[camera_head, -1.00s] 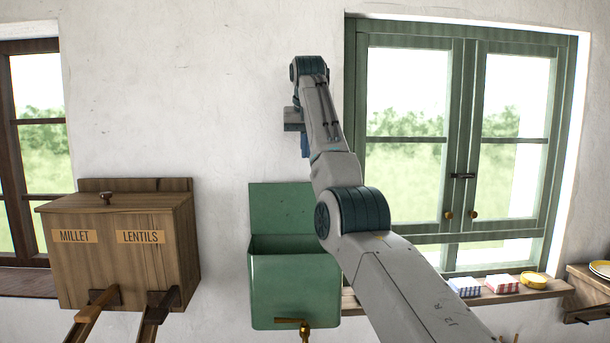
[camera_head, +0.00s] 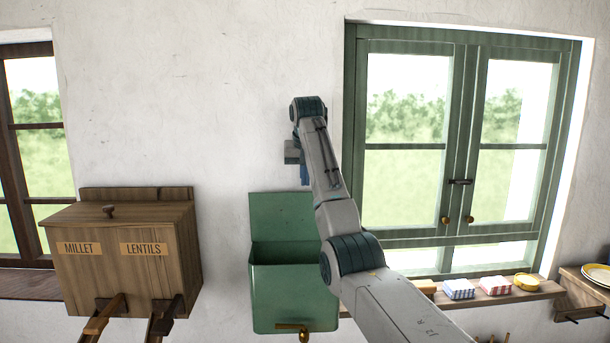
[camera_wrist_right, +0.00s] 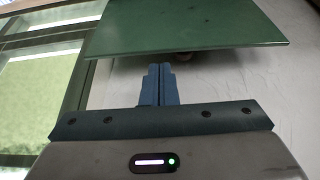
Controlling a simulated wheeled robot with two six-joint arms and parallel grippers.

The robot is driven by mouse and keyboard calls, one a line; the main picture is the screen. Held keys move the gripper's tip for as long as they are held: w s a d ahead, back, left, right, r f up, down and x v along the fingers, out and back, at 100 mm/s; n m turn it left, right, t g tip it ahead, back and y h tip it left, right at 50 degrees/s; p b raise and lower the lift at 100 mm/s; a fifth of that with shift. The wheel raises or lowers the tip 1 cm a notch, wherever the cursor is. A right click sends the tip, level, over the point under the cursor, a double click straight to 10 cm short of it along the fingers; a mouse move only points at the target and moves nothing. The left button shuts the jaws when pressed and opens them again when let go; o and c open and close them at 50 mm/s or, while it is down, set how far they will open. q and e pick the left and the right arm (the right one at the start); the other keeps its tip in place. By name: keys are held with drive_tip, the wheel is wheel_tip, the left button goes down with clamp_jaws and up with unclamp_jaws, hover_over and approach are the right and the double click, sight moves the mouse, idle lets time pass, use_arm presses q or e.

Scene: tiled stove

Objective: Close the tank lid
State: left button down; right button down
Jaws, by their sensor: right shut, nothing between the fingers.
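The green tank (camera_head: 293,297) hangs on the white wall with a brass tap at its lower front. Its lid (camera_head: 281,217) stands open, upright against the wall behind the tank. My right gripper (camera_head: 304,175) is shut and empty, above the lid in the head view, with its fingers pointing down. In the right wrist view the shut blue fingers (camera_wrist_right: 160,80) point toward the edge of the green lid (camera_wrist_right: 190,28). A gap to the lid is hard to judge. My right arm hides the tank's right side. My left gripper is not in view.
A wooden box (camera_head: 120,250) labelled millet and lentils hangs to the left of the tank. A green window (camera_head: 450,240) is on the right, above a shelf (camera_head: 520,293) with small packets and a yellow bowl.

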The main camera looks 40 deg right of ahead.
drive_tip(key=shift+p+x, duration=0.4)
drive_tip(key=shift+x, duration=0.65)
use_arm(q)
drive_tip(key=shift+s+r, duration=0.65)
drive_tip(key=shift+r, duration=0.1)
use_arm(e)
drive_tip(key=shift+w+d+f, duration=0.15)
drive_tip(key=shift+w+f, duration=0.1)
drive_tip(key=shift+f, duration=0.35)
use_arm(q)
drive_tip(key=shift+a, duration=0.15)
use_arm(e)
drive_tip(key=shift+s+r, duration=0.1)
